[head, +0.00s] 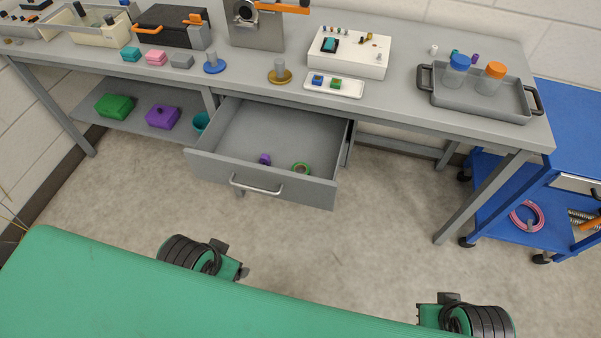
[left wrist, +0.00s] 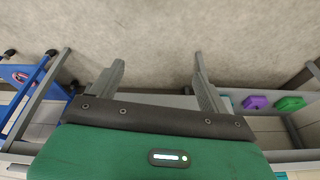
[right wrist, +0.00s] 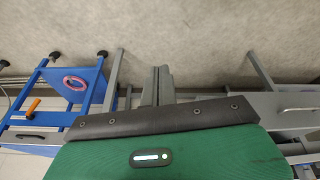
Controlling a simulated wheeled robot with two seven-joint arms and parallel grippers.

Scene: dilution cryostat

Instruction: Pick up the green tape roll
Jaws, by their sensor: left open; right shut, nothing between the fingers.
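The green tape roll (head: 301,168) lies inside the open drawer (head: 262,180) under the bench, towards its front right corner. My left gripper (left wrist: 158,62) is open and empty in the left wrist view, over bare floor. My right gripper (right wrist: 160,72) is shut and empty in the right wrist view, its two fingers side by side. Neither gripper is near the tape roll. The fingers of both grippers are out of sight in the head view. I cannot make out the tape roll in either wrist view.
A small purple object (head: 265,159) lies in the drawer left of the tape. The bench top (head: 400,90) holds a grey tray (head: 480,103), a white box (head: 348,57) and several small items. A blue cart (head: 575,140) stands at right. The floor (head: 360,220) before the drawer is clear.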

